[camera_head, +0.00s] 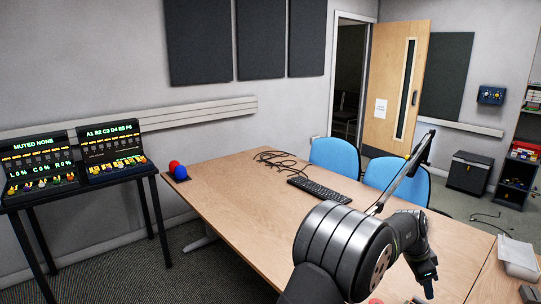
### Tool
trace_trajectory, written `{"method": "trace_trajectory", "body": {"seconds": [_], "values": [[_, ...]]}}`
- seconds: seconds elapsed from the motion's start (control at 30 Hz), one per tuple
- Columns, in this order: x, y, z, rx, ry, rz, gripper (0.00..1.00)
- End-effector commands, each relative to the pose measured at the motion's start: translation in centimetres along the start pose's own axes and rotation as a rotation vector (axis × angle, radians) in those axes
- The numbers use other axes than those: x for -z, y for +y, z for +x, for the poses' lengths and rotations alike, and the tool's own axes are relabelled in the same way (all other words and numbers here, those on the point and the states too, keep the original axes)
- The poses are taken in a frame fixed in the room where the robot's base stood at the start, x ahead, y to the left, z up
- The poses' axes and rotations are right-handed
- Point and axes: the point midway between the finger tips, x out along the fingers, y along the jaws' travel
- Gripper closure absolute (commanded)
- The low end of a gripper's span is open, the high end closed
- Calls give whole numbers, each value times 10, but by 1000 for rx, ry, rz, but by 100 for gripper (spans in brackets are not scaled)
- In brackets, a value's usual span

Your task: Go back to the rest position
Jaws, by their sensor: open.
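My gripper (428,287) is at the lower right of the head view, at the end of my dark arm, pointing down over the wooden table (235,195). Its jaws are small and partly dark here, open, with nothing visible between them. A tangle of black cables (277,160) lies at the far end of the table, well away from my gripper. My arm's large round joint hides part of the table's near side.
A black keyboard (319,190) lies mid-table. A red ball (174,165) and a blue ball (181,173) sit at the table's left corner. Blue chairs (335,155) stand behind the table. Two lit consoles (112,152) stand on a side table at left. A white item (518,256) is at right.

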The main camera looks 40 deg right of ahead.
Motion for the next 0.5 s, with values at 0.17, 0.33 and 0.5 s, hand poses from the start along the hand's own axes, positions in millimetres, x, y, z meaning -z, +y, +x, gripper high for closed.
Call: {"method": "trace_trajectory", "body": {"seconds": [0.17,0.33,0.5], "values": [[1,-6,-11,-17,-2,-147,53],[2,-10,-22,-34,-8,-287,53],[3,-14,-33,-48,-15,-419,53]]}}
